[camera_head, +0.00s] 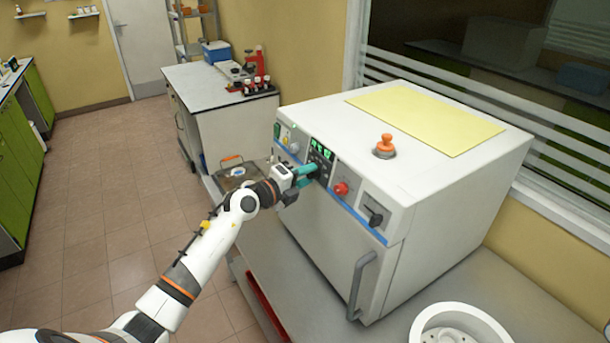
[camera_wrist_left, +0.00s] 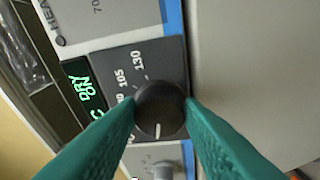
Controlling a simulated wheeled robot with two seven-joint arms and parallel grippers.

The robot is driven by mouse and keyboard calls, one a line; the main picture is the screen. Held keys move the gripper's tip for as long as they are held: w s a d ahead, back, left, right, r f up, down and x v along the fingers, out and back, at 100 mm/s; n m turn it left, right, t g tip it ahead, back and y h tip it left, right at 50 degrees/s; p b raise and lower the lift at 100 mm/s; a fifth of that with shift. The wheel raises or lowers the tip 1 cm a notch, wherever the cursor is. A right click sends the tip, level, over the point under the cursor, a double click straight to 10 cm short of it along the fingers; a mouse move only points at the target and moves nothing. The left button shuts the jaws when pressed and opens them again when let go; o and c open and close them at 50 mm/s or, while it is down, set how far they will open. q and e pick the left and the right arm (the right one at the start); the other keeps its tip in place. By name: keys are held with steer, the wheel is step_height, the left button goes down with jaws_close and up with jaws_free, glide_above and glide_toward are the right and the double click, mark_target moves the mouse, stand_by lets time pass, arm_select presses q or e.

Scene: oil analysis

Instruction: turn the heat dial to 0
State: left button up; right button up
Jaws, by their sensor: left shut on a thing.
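A white oven-like machine (camera_head: 330,234) stands on the bench, its control panel facing left. My left gripper (camera_head: 311,170) is at that panel, and its teal fingers hide the dial in the head view. In the left wrist view, the round black dial (camera_wrist_left: 160,108) sits between the two teal fingertips, which are shut on its sides. A white line on the dial points to the lower side of the picture. The dial's plate shows 105 and 130; other marks are partly hidden by the fingers. My right gripper is not in view.
A red knob (camera_head: 341,188) and a black switch (camera_head: 375,218) are right of the gripper on the panel. A green lit display (camera_wrist_left: 84,88) is beside the dial. An orange plunger (camera_head: 385,146) and yellow sheet (camera_head: 426,119) are on the machine's top. A white round vessel (camera_head: 457,311) stands front right.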

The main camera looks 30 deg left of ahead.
arm_select(q)
steer(key=o, duration=1)
steer(key=b+v, duration=0.3)
steer(key=v, duration=0.9)
